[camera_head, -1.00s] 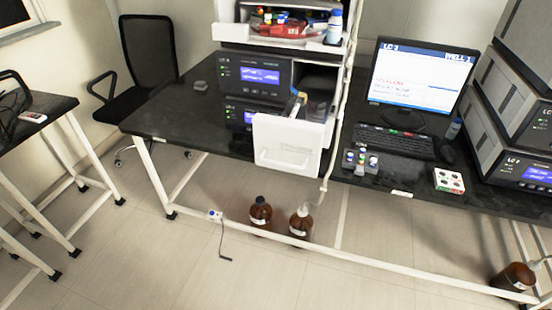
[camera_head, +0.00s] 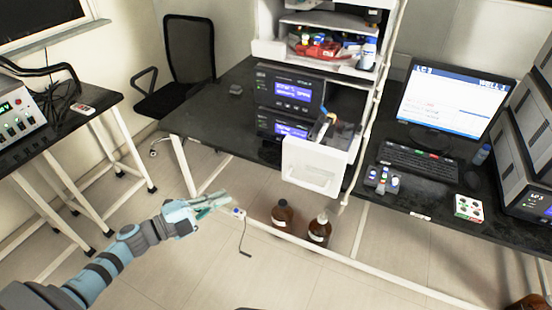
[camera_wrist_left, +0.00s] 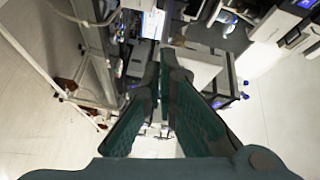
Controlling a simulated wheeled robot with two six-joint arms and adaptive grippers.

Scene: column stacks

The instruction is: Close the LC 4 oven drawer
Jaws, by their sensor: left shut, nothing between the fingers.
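The oven drawer (camera_head: 312,168) has a white front and stands pulled out of the instrument stack on the black bench. Its open inside shows behind the front, with a small yellow-tipped part in it. An LC 4 label cannot be read on it. My left gripper (camera_head: 226,198) is shut and empty. It is in the air in front of the bench, left of and lower in the picture than the drawer front, apart from it. In the left wrist view its shut fingers (camera_wrist_left: 168,55) point toward the bench, with a white surface behind them. My right gripper is not in view.
Two brown bottles (camera_head: 282,214) stand below the drawer near the bench's white lower rail (camera_head: 350,262). A monitor (camera_head: 452,105) and keyboard (camera_head: 418,163) are to the right. A side table with a control box (camera_head: 20,118) is at the left. The floor between is open.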

